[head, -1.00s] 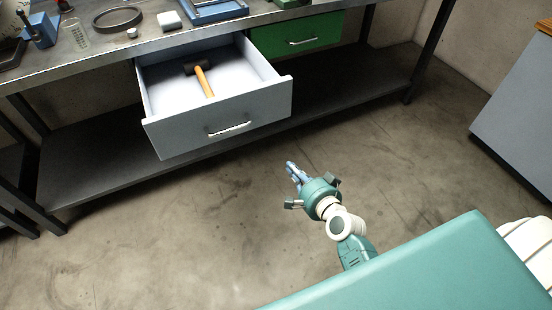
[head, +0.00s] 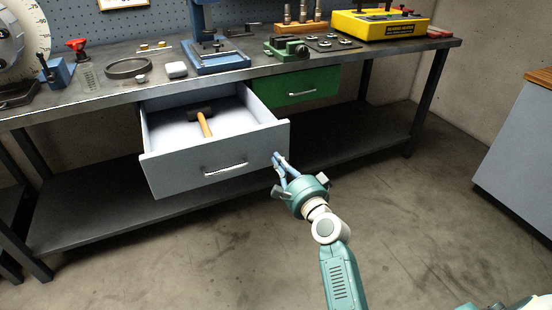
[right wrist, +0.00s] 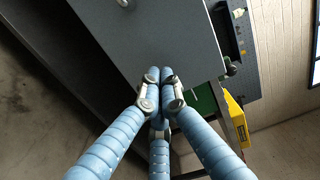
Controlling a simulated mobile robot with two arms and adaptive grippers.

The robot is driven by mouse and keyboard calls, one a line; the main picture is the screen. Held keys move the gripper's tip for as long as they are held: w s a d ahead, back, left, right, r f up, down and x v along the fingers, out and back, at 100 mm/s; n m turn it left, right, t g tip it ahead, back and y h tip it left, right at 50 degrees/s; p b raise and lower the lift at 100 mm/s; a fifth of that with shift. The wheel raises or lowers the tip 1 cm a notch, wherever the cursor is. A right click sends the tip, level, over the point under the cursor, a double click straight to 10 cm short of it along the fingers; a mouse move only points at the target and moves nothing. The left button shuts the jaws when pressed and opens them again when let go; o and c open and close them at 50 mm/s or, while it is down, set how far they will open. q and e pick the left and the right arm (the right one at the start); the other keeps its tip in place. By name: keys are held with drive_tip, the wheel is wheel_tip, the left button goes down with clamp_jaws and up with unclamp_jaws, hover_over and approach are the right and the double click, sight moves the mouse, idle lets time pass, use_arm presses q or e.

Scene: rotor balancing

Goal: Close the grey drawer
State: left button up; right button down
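The grey drawer (head: 215,166) is pulled out from under the workbench, with a mallet (head: 203,121) lying inside it. The drawer has a light bar handle (head: 226,169) on its front. My right gripper (head: 277,156) is at the right end of the drawer front, with its fingertips together and nothing seen between them. In the right wrist view the fingertips (right wrist: 160,76) overlap the grey drawer front (right wrist: 160,35); whether they touch it I cannot tell. My left gripper is not in view.
A closed green drawer (head: 297,88) is right of the grey one. The workbench top (head: 110,88) carries a blue press (head: 212,58), a ring (head: 129,68) and a yellow machine (head: 378,25). A lower shelf (head: 90,205) runs beneath. Open floor lies in front.

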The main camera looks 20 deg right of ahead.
drive_tip(key=shift+w, duration=1.2)
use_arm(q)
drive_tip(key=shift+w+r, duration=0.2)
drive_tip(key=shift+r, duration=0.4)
